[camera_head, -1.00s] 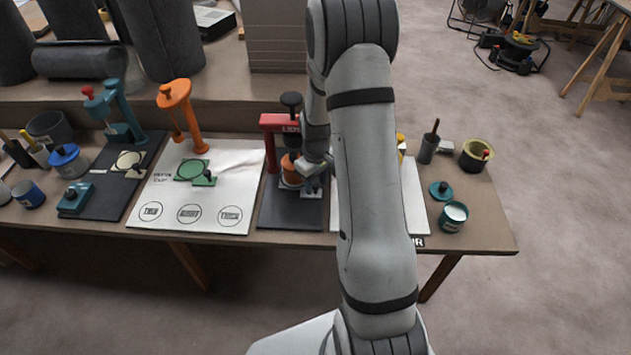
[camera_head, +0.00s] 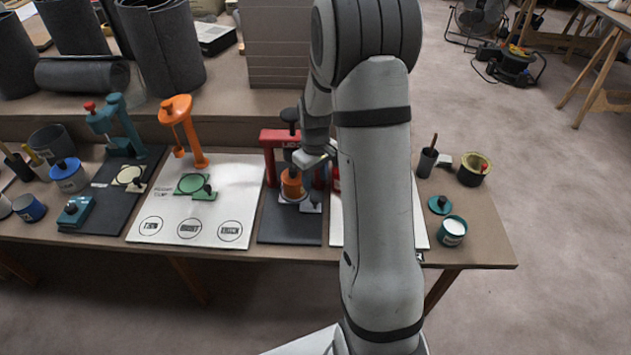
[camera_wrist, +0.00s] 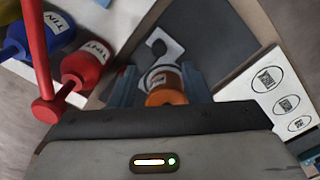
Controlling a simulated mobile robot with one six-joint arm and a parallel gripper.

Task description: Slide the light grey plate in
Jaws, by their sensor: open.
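The light grey plate (camera_head: 311,205) has a dark knob and lies on the dark mat under the red stand, just right of an orange-topped can (camera_head: 292,185). In the wrist view the plate (camera_wrist: 172,44) shows beyond the can, its near part hidden by it.
The red stand (camera_head: 268,155) rises close behind the can. A red bar (camera_wrist: 38,60) and red and blue bottles (camera_wrist: 85,65) are at the wrist view's left. A white board with a green plate (camera_head: 192,186) lies left; a teal pot (camera_head: 453,230) stands right.

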